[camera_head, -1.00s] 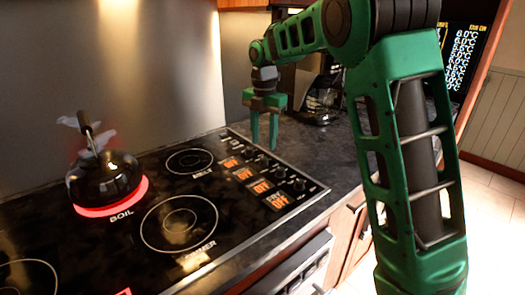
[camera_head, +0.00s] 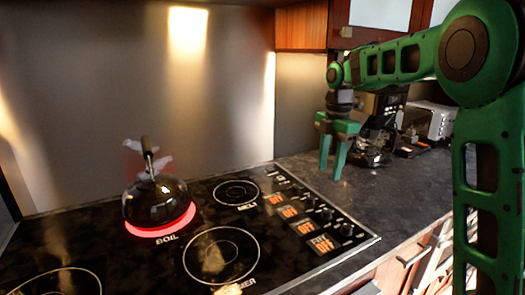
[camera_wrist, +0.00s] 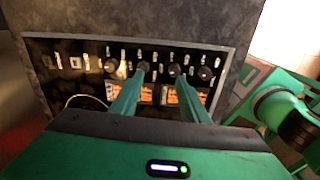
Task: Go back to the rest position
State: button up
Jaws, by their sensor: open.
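My green gripper (camera_head: 333,168) is open and empty. In the head view it hangs pointing down over the right side of the black cooktop (camera_head: 120,235), near the knobs. In the wrist view its two fingers (camera_wrist: 158,108) reach over the row of control knobs (camera_wrist: 175,70) and orange displays, with a gap between them. I cannot tell the exact height above the surface. A dark kettle (camera_head: 158,203) with an upright handle sits on the glowing red burner labelled BOIL at the back left, apart from my gripper.
A coffee machine (camera_head: 377,135) and a toaster-like appliance (camera_head: 432,120) stand at the back right of the dark counter (camera_head: 400,190). Wooden wall cabinets (camera_head: 301,28) hang above. The counter between the cooktop and coffee machine is clear. A drawer handle (camera_head: 413,256) sits below the counter edge.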

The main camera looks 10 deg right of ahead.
jog(key=s+d+m, duration=0.8)
jog(key=s+m, duration=0.1)
jog(key=s, duration=0.2)
jog(key=s+d+f+m, duration=0.2)
jog(key=s+m, duration=0.4)
jog(key=s, duration=0.3)
jog(key=s+d+f+m, duration=0.2)
jog(key=s+f+m, duration=0.3)
jog(key=s, duration=0.4)
jog(key=s+d+f+m, duration=0.2)
jog(key=s+f+m, duration=0.1)
jog(key=s+m, duration=0.5)
jog(key=shift+s+f, duration=0.35)
jog(key=shift+s, duration=0.3)
jog(key=shift+w+f, duration=0.25)
jog(key=shift+w, duration=0.4)
